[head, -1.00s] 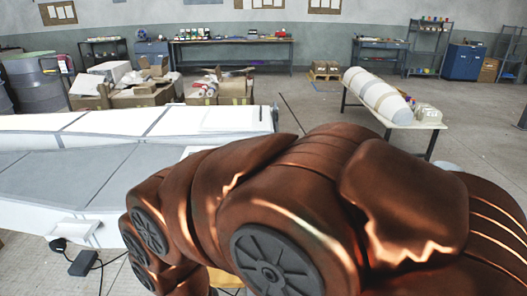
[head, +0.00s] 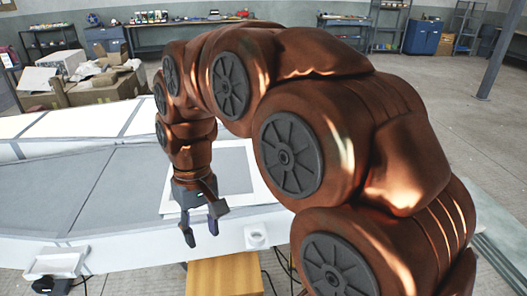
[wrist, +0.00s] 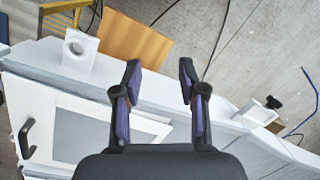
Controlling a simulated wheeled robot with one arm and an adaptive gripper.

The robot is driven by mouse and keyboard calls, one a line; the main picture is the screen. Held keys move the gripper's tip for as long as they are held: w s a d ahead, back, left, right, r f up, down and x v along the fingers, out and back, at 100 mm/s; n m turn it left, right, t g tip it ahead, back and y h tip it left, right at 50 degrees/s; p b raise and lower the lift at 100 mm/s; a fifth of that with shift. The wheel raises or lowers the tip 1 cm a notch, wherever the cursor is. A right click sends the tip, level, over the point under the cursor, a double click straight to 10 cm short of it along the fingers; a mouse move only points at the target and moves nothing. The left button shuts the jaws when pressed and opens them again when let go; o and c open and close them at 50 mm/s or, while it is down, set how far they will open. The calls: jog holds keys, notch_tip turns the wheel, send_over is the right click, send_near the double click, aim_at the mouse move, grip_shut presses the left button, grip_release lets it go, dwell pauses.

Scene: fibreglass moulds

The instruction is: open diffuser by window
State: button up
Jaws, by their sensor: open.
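A white-framed panel with a grey middle (head: 236,165) lies on the long grey and white mould, partly hidden behind my arm. The wrist view shows a white-framed grey panel (wrist: 75,100) with a black handle (wrist: 27,138) at its left. I cannot tell whether this is the diffuser, and I see no window. My gripper (head: 201,232) is open and empty, fingers pointing down near the mould's front edge. In the wrist view its fingers (wrist: 160,75) are apart, with nothing between them; the handle is well to their left.
A white block with a round hole (wrist: 80,50) sits on the mould's edge, beside a tan board (wrist: 135,40). A white bracket (head: 55,262) juts out at the front left. Cardboard boxes (head: 95,85) stand behind the mould. Cables lie on the floor.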

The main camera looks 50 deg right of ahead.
jog(key=w+d+r+m+t, duration=0.1)
jog(key=w+d+r+m, duration=0.1)
jog(key=w+d, duration=0.8)
jog(key=w+d+r+m+t, duration=0.15)
jog(key=w+d, duration=0.35)
jog(key=d, duration=0.9)
jog(key=d+m, duration=0.3)
jog(key=d, duration=0.8)
jog(key=shift+y, duration=0.3)
jog(key=shift+w+a+f+p, duration=0.1)
jog(key=shift+a+f+p, duration=0.1)
jog(key=shift+f, duration=1.15)
jog(key=shift+s+a+f+p, duration=0.1)
jog(key=shift+a+f+p, duration=0.05)
jog(key=shift+f, duration=1.15)
jog(key=shift+w+a+f+p, duration=0.1)
jog(key=shift+a+f+p, duration=0.1)
jog(key=shift+f, duration=1.15)
grip_shut()
